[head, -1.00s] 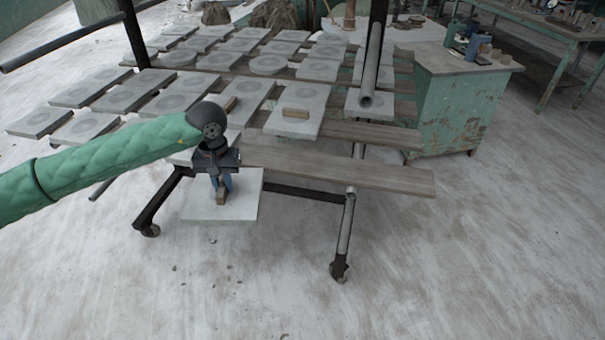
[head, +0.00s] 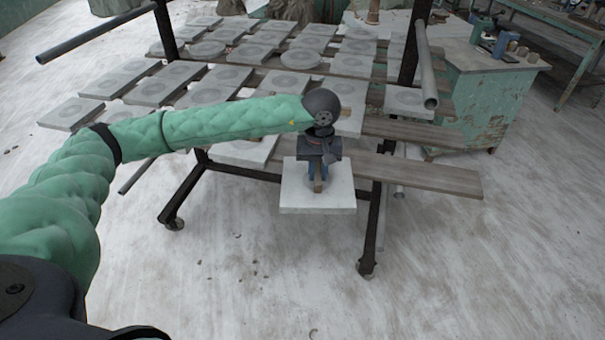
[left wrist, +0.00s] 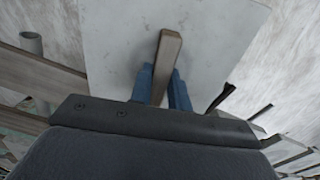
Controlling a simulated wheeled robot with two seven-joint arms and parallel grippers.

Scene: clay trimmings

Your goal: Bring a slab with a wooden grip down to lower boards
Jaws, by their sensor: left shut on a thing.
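My left gripper (head: 318,178) is shut on the wooden grip (head: 318,187) of a pale grey square slab (head: 338,196). The slab hangs roughly level in front of the rack, overlapping the lower boards (head: 440,176) in the head view; its exact height against them is unclear. In the left wrist view the blue fingers (left wrist: 163,92) stand on either side of the grip (left wrist: 169,50), with the slab (left wrist: 225,35) beyond. My forearm and gripper hide part of the boards and some slabs behind. My right gripper is not in view.
The rack's upper boards carry several grey slabs (head: 300,58). A dark upright (head: 168,32) and a jutting pipe (head: 425,65) flank them. A green cabinet (head: 495,105) stands right.

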